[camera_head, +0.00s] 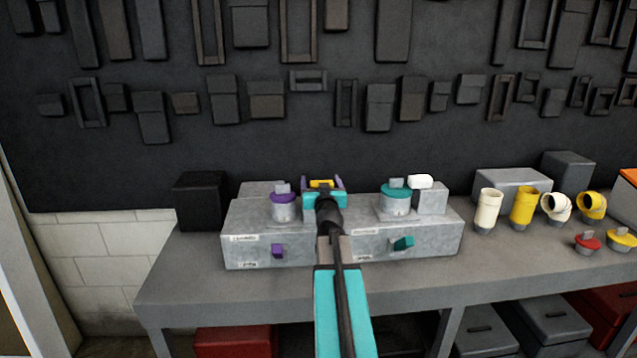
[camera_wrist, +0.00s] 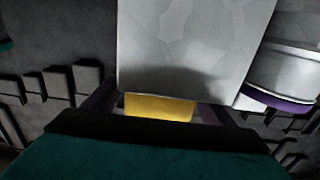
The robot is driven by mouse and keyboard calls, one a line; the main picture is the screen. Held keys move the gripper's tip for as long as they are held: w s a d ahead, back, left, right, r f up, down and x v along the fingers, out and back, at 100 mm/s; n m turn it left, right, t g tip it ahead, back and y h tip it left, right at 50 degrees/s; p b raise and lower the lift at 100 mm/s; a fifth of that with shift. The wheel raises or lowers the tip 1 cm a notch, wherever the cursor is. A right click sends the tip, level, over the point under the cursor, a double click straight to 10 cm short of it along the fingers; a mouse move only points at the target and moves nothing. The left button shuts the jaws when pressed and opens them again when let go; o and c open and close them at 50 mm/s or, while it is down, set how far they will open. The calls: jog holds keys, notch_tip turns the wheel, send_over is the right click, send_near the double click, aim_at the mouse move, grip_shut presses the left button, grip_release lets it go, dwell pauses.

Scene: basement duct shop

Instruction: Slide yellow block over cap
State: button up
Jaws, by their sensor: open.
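The yellow block (camera_head: 321,184) sits behind the middle of the grey metal box, between the purple fingertips of my gripper (camera_head: 323,183). In the wrist view the yellow block (camera_wrist: 158,107) lies between my two fingers, with the gripper open; I cannot tell whether either finger touches it. Left of my gripper, a purple cap (camera_head: 283,197) with a grey tab sits on a round stub; it also shows at the right of the wrist view (camera_wrist: 280,100). Right of my gripper, a teal cap (camera_head: 396,189) sits on another stub. My arm hides the box's middle.
The grey metal box (camera_head: 240,247) stands on the bench (camera_head: 190,285), with a purple knob (camera_head: 277,251) and a teal knob (camera_head: 404,243) on its front. A white block (camera_head: 420,181) tops a grey post beside the teal cap. Pipe fittings (camera_head: 524,205) stand farther right.

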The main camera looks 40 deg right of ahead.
jog(key=shift+w+d, duration=0.1)
jog(key=shift+w, duration=0.05)
jog(key=c, duration=1.5)
jog(key=shift+r+p, duration=0.1)
jog(key=shift+p, duration=0.45)
